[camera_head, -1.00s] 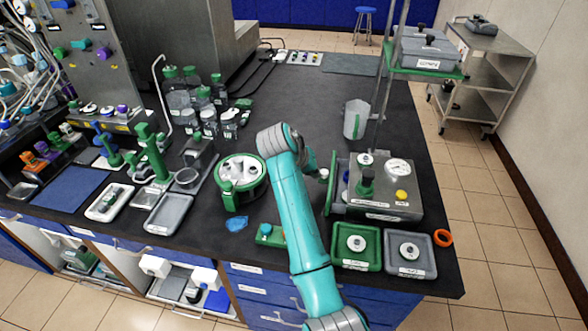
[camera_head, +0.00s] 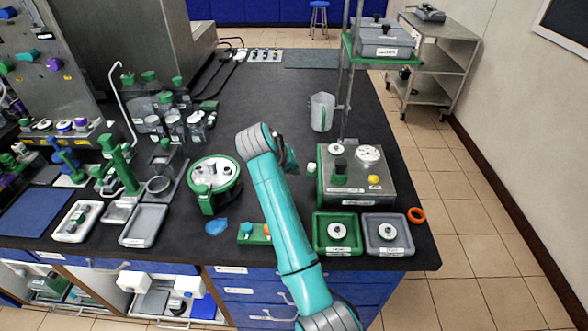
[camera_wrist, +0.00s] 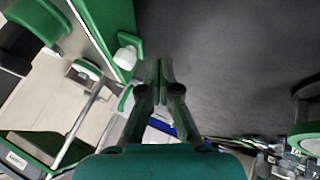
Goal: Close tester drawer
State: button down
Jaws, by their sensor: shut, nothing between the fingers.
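In the wrist view the green front (camera_wrist: 105,35) and white handle (camera_wrist: 127,57) are at upper left. My gripper (camera_wrist: 160,70) is shut and empty, close beside the handle; contact cannot be told. In the head view my gripper is mostly hidden behind my arm.
A round green-rimmed device (camera_head: 215,178) stands left of my arm. A green tray (camera_head: 316,246) and a grey tray (camera_head: 408,248) lie in front of the tester. A clear jug (camera_head: 321,112) and a shelf post stand behind it. The bench middle is clear.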

jog(key=v, duration=1)
jog(key=shift+s+a, duration=0.15)
jog(key=shift+a, duration=0.35)
